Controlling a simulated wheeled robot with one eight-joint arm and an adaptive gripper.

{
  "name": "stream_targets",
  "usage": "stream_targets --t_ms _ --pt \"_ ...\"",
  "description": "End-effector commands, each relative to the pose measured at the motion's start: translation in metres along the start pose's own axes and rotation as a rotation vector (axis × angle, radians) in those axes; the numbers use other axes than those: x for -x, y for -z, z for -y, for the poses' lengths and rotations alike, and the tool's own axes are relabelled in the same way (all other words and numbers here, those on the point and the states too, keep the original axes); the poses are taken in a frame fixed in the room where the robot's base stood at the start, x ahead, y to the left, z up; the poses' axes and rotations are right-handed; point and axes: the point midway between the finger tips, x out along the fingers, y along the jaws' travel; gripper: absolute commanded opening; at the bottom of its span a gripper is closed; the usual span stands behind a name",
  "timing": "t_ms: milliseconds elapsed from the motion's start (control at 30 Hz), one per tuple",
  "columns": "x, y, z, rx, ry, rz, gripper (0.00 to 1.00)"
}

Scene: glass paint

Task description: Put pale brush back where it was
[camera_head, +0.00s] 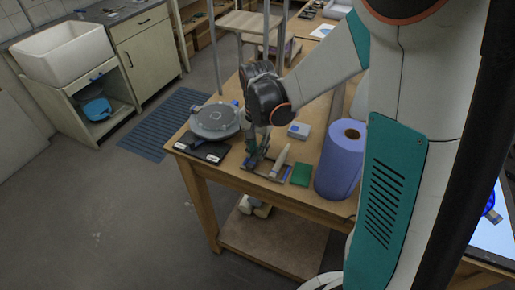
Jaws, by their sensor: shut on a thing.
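My gripper (257,150) points down over the near edge of the wooden table, just above a small grey rest (270,174). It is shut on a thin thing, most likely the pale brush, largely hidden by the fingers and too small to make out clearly. Blue bits show around the fingertips. I cannot tell whether the held thing touches the rest. A pale, pointed, tube-like thing (281,160) lies just right of the gripper, across the rest.
A round grey turntable (214,121) and a dark flat case (204,150) are left of the gripper. To the right are a green block (301,174), a small white-and-blue box (298,130) and a blue paper roll (340,160). The wooden table (235,179) ends close in front.

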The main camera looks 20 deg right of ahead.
Motion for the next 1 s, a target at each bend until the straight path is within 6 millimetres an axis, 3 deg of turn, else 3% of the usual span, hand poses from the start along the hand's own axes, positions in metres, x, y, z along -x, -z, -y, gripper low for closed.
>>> stream_targets --t_ms 733,767,833,1000 --pt "-0.0062 0.0 0.0001 0.0 0.0 0.0 0.0" --pt "-0.0059 0.0 0.0001 0.0 0.0 0.0 0.22" --pt "-0.0057 0.0 0.0001 0.0 0.0 0.0 0.38" --pt "-0.0057 0.0 0.0001 0.0 0.0 0.0 0.41"
